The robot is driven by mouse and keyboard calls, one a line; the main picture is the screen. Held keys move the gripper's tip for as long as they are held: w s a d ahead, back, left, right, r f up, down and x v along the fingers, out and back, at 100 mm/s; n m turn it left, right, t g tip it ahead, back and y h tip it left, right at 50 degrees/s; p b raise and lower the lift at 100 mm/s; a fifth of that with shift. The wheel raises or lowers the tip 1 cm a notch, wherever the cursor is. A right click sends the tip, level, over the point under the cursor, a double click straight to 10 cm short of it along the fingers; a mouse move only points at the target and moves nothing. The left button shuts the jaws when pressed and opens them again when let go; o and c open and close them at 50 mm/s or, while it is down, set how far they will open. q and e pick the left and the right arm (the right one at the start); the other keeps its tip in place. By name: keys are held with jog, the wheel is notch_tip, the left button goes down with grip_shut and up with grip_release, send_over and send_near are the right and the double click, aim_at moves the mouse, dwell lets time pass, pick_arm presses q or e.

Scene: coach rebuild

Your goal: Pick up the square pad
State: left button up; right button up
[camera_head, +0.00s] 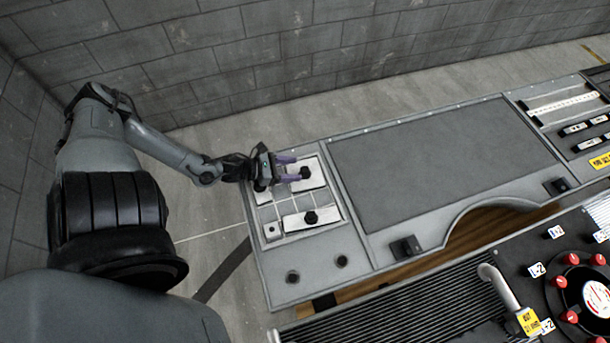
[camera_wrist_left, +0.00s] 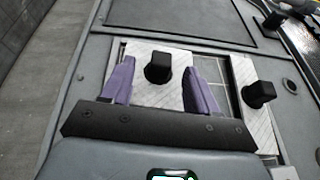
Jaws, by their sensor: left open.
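A white, light-textured square pad (camera_head: 317,173) with a black knob on top lies in the far part of the tray at the left end of the bench. It also shows in the left wrist view (camera_wrist_left: 155,94), with its knob between the fingers. My left gripper (camera_head: 291,169) is open. Its two purple fingers stand on either side of the knob in the left wrist view (camera_wrist_left: 158,72), with visible gaps and no contact at the knob. The gripper covers part of the pad in the head view. My right gripper is not in view.
A longer white pad (camera_head: 296,222) with a black knob lies nearer in the same tray. A small light block (camera_head: 272,231) sits in its near left corner. A flat grey panel (camera_head: 430,165) is clear to the right. A brick wall (camera_head: 240,60) stands behind.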

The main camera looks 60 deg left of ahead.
aim_at(302, 170)
pick_arm(q)
jog(key=shift+b+x, duration=0.65)
jog(key=shift+x, duration=2)
jog(key=shift+d, duration=0.15)
jog(key=shift+c, duration=0.4)
jog(key=shift+s, duration=0.1)
jog(key=c, duration=1)
jog(key=shift+r, duration=0.1)
